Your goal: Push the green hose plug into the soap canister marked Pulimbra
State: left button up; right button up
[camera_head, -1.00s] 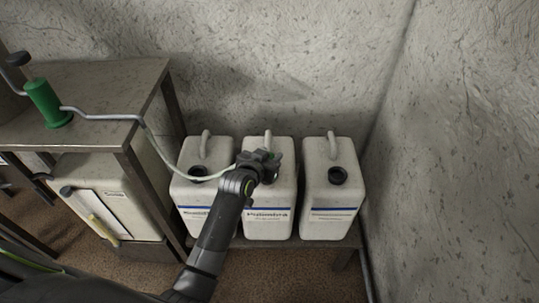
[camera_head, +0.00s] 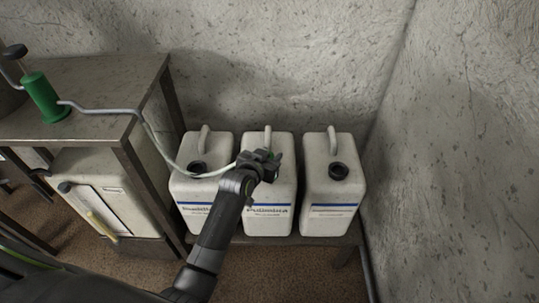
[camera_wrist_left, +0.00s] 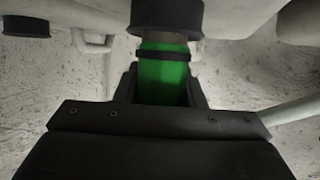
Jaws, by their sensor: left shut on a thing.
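The white canister marked Pulimbra (camera_head: 268,212) is the middle of three on a low bench. My left gripper (camera_head: 268,160) is over its top and hides its opening in the head view. The gripper is shut on the green hose plug (camera_wrist_left: 163,75), which fills the jaws in the left wrist view. The plug's front end is at a black canister collar (camera_wrist_left: 168,18), with a brownish part between them. I cannot tell whether it is inside the opening. The pale hose (camera_head: 185,172) runs from the gripper to the left. My right gripper is out of view.
Similar white canisters with black-collared openings stand close by, one left (camera_head: 190,218) and one right (camera_head: 332,190). A green hand pump (camera_head: 45,98) stands on a metal table (camera_head: 100,80) at left. Stone walls close off the back and right.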

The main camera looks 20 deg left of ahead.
pick_arm(q)
jog(key=o, duration=1.2)
jog(key=shift+c, duration=0.2)
jog(key=p+v, duration=0.1)
jog(key=v, duration=1.6)
jog(key=shift+s+r, duration=0.15)
jog(key=shift+s, duration=0.1)
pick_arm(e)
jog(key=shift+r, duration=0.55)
